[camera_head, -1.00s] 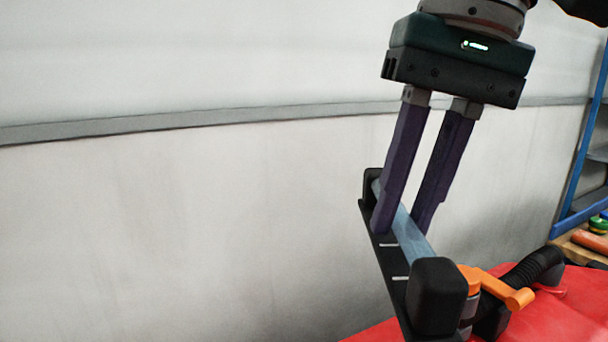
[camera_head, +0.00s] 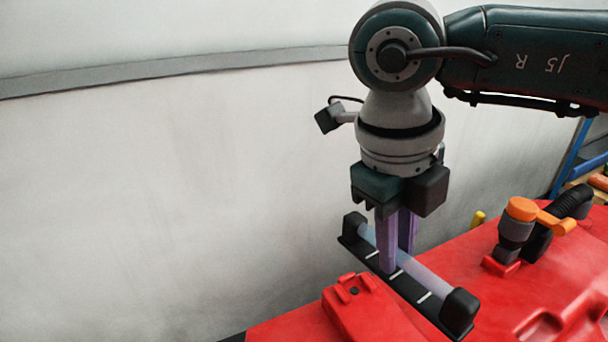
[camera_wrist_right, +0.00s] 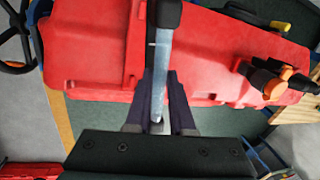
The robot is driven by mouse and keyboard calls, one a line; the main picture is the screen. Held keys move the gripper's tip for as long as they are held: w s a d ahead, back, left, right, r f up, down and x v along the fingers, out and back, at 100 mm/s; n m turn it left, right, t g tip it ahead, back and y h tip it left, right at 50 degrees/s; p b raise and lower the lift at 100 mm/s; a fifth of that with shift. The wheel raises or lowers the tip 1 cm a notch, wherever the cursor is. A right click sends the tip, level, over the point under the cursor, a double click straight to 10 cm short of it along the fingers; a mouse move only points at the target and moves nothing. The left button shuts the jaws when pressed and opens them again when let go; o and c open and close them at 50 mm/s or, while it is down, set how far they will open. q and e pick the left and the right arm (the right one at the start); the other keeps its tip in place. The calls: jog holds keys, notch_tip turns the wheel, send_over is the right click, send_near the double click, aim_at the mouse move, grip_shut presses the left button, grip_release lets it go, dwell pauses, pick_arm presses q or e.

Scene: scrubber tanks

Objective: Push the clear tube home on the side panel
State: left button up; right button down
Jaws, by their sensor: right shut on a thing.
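The clear tube (camera_head: 425,276) is pale blue and lies along a black side panel (camera_head: 402,287) with white marks and a raised block at each end. It spans from the far block (camera_head: 353,224) toward the near block (camera_head: 460,307). How deep it sits is hard to tell. My right gripper (camera_head: 397,262) points down with its purple fingers shut on the tube near its middle. In the right wrist view the tube (camera_wrist_right: 161,50) runs up from between the fingers (camera_wrist_right: 161,82) to a black block (camera_wrist_right: 164,13). My left gripper is out of view.
The red machine body (camera_head: 500,262) lies beside and below the panel. An orange-handled valve (camera_head: 521,210) with a black hose (camera_head: 570,203) stands at the right. A red raised latch (camera_head: 354,292) is at the near left. A pale wall (camera_head: 150,200) fills the left.

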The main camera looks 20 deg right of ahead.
aim_at(392, 278)
jog(key=shift+s+d+f+m, duration=0.1)
jog(key=shift+f+m, duration=0.35)
jog(key=shift+m, duration=0.35)
jog(key=shift+f, duration=0.2)
jog(key=shift+a+b+x, duration=0.25)
jog(key=shift+b+x, duration=0.75)
jog(key=shift+x, duration=0.1)
jog(key=shift+a+b+x, duration=0.2)
jog(key=shift+b+x, duration=0.75)
jog(key=shift+x, duration=0.15)
jog(key=shift+s, duration=0.1)
jog(key=shift+f, duration=0.15)
jog(key=shift+f+b, duration=0.6)
jog(key=shift+f, duration=0.1)
jog(key=shift+f+b, duration=0.6)
jog(key=shift+b, duration=0.05)
